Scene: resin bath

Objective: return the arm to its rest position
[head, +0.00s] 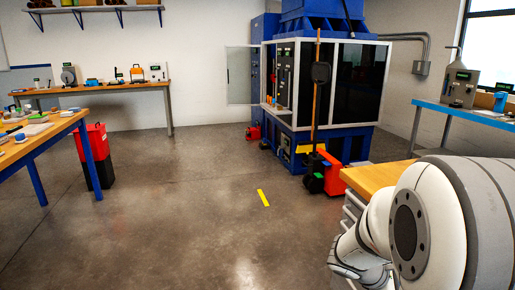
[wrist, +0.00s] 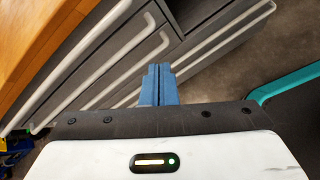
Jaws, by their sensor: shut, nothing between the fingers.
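My gripper (wrist: 159,70) shows in the wrist view as two blue fingers pressed together, with nothing between them. It points toward a grey drawer cabinet (wrist: 120,58) with long pale handles. I cannot tell how far the fingertips are from the cabinet front. In the head view my white and grey arm fills the lower right corner, folded beside a wooden-topped cabinet (head: 378,177). My gripper is not visible in the head view.
A blue machine (head: 335,85) with dark windows stands at the back. A wooden workbench (head: 40,137) with small items is at left, beside a red and black toolbox (head: 95,157). A blue bench (head: 465,113) is at right. The middle floor is clear.

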